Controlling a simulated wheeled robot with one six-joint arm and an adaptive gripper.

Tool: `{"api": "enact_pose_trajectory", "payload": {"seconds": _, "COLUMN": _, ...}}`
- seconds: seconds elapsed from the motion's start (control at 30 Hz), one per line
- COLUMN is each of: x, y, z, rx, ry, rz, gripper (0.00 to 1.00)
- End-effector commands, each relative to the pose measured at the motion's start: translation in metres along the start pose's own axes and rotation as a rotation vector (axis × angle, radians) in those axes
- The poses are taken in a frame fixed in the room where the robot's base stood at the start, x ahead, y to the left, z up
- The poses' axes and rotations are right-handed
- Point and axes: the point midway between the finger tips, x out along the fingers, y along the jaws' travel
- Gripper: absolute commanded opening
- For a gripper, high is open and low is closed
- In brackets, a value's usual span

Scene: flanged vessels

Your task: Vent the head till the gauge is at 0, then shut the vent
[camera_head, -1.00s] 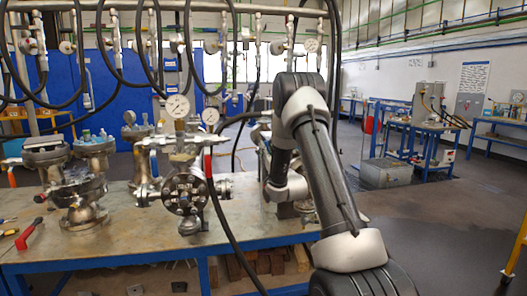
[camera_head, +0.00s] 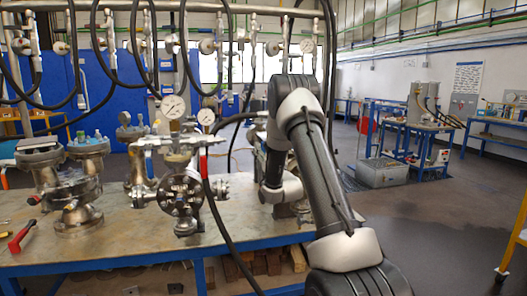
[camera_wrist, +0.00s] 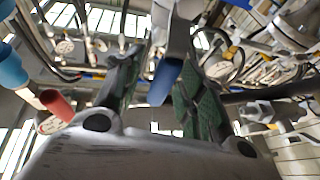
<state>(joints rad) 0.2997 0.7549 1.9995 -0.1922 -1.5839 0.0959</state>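The flanged vessel head (camera_head: 180,190) stands on the bench with a valve manifold (camera_head: 178,145) on top. A large dial gauge (camera_head: 173,106) and a smaller one (camera_head: 206,116) rise above it; their needles are too small to read. A red lever (camera_head: 203,165) and a blue lever (camera_head: 149,166) hang from the manifold. In the wrist view, my gripper (camera_wrist: 160,88) has its green-padded fingers apart. A blue handle (camera_wrist: 165,82) on a metal stem shows between them; I cannot tell whether they touch it. A red handle (camera_wrist: 57,105) is at left. My arm hides the gripper in the head view.
Another flanged vessel (camera_head: 75,190) stands at the bench's left, with a red-handled tool (camera_head: 22,236) nearby. A black hose (camera_head: 222,225) runs down in front of the bench (camera_head: 125,230). Hoses and gauges hang from the rack above. The floor (camera_head: 430,235) at right is open.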

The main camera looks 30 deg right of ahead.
Motion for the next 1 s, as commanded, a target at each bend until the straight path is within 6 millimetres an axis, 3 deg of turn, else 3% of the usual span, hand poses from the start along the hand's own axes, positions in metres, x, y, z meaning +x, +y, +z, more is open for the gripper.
{"api": "enact_pose_trajectory", "payload": {"seconds": 0.27, "x": -0.007, "y": 0.000, "z": 0.000, "rx": -0.001, "ry": 0.001, "rz": 0.000, "gripper": 0.40}}
{"api": "enact_pose_trajectory", "payload": {"seconds": 0.7, "x": -0.097, "y": 0.001, "z": 0.001, "rx": -0.001, "ry": -0.002, "rz": 0.001, "gripper": 0.40}}
{"api": "enact_pose_trajectory", "payload": {"seconds": 1.0, "x": -0.120, "y": 0.000, "z": 0.000, "rx": 0.000, "ry": 0.001, "rz": 0.000, "gripper": 0.40}}
